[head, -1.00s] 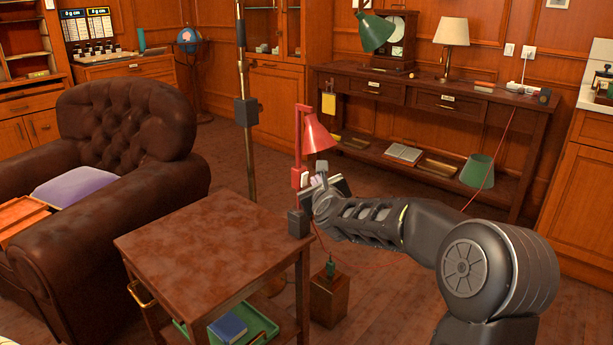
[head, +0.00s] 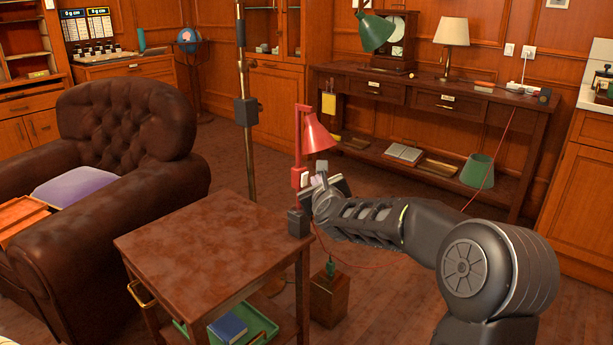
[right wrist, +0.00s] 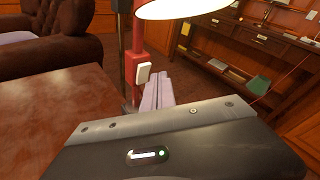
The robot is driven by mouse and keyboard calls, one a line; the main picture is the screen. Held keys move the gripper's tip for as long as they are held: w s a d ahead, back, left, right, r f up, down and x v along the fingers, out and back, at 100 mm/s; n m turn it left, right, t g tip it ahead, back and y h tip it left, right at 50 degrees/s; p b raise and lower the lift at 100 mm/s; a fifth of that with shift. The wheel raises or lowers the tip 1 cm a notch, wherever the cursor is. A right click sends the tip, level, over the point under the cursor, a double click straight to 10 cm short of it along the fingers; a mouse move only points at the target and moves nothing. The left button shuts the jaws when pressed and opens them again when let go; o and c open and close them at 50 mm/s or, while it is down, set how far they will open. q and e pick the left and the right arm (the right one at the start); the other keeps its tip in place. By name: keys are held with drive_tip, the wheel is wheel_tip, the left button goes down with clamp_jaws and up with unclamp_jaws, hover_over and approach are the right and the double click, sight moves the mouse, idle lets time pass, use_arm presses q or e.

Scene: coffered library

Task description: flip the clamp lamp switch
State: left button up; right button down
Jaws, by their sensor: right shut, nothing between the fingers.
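In the right wrist view, the switch (right wrist: 143,73) sits on the post just left of my fingers, and the inside of the lamp's shade (right wrist: 185,8) looks bright. My right gripper (head: 317,181) is beside the post on its right. Its pale fingers (right wrist: 158,90) are shut and empty, close to the switch; contact cannot be told. My left gripper is out of view.
The brown side table (head: 205,245) has a bare top and a green tray (head: 262,325) below. A leather armchair (head: 110,150) stands to the left. A brass pole (head: 246,150) rises behind the table. A wooden box (head: 328,298) stands on the floor under my arm.

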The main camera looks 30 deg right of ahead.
idle(0.3)
drive_tip(key=shift+w+a, duration=0.15)
drive_tip(key=shift+w, duration=0.25)
drive_tip(key=shift+w+r, duration=0.1)
drive_tip(key=shift+w, duration=0.2)
idle(0.5)
idle(0.3)
drive_tip(key=shift+s+b, duration=0.7)
drive_tip(key=shift+b, duration=0.05)
